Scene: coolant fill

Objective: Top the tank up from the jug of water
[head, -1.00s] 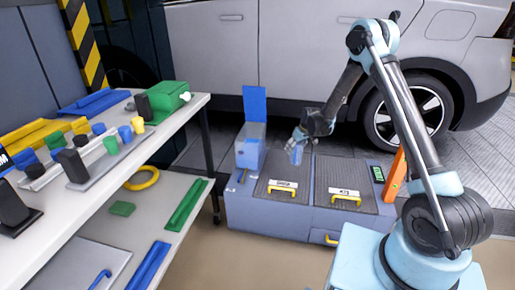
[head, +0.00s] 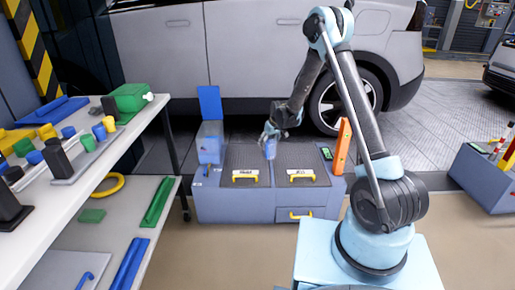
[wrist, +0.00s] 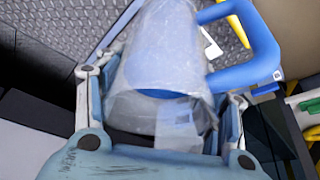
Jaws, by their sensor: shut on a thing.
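My gripper (head: 272,132) is shut on the jug (head: 270,150), which hangs above the blue-grey cabinet, right of the tank. In the wrist view the jug (wrist: 160,50) is a translucent whitish body with a blue band or inside and a big blue handle (wrist: 255,50) on its right; the gripper fingers (wrist: 160,98) flank it. The water level cannot be told. The tank (head: 209,146) is a translucent bluish box at the cabinet's left end, with a blue panel (head: 210,103), apparently its raised lid, standing above it. The jug and tank are apart.
The cabinet (head: 235,208) has dark ribbed tops with yellow handles. An orange upright piece (head: 342,145) stands at its right end. A shelf (head: 110,155) with blocks is at left. A silver car (head: 250,50) stands close behind.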

